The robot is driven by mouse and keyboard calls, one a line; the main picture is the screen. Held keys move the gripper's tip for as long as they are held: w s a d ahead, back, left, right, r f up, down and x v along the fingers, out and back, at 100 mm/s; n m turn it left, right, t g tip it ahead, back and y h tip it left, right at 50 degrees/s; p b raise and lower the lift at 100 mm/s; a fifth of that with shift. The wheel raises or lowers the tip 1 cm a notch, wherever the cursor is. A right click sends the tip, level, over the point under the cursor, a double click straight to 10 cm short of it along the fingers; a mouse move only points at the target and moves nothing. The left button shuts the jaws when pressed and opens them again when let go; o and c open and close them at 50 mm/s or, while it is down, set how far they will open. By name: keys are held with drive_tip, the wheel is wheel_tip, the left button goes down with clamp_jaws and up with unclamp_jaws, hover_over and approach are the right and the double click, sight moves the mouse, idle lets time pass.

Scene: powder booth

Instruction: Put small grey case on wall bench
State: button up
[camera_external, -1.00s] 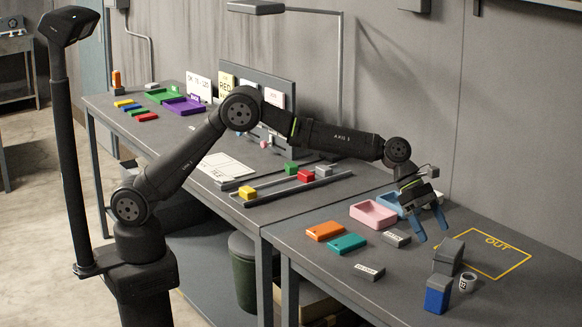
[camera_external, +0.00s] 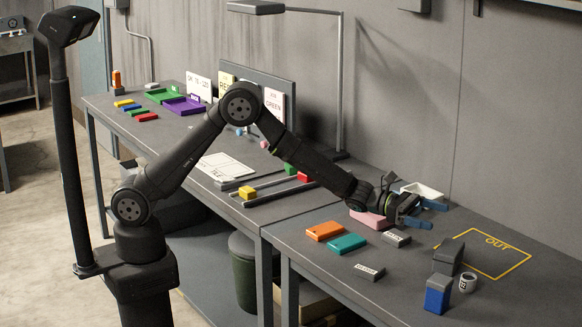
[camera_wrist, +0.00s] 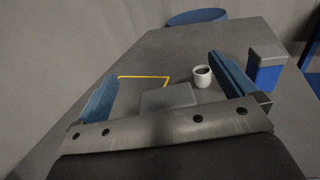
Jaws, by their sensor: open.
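A small grey case (camera_external: 447,257) stands on the right-hand bench (camera_external: 395,285), beside the yellow OUT outline and behind a blue box with a grey top. The case also shows in the wrist view (camera_wrist: 168,97), partly hidden by my gripper's body. My gripper (camera_external: 424,214) has blue fingers and is open and empty. It is above the bench, back and left of the case, with its fingers pointing right. In the wrist view my gripper (camera_wrist: 160,72) has the case low between its spread fingers, apart from them. I cannot tell which bench is the wall bench.
The blue box (camera_external: 437,295) and a white cup (camera_external: 467,283) stand close to the case. An orange block (camera_external: 325,231), a teal block (camera_external: 347,243) and labelled grey blocks lie to the left. A pink tray (camera_external: 371,219) is under my wrist.

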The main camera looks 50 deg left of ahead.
drive_tip(key=t, duration=0.1)
approach(452, 247)
drive_tip(key=x, duration=0.2)
drive_tip(key=shift+d+f, duration=0.25)
drive_tip(key=shift+d, duration=0.1)
drive_tip(key=shift+w+d+r, duration=0.2)
drive_tip(key=shift+w+d, duration=0.05)
drive_tip(key=shift+d, duration=0.25)
drive_tip(key=shift+x, duration=3.2)
drive_tip(key=c, duration=1.1)
drive_tip(key=shift+o, duration=0.2)
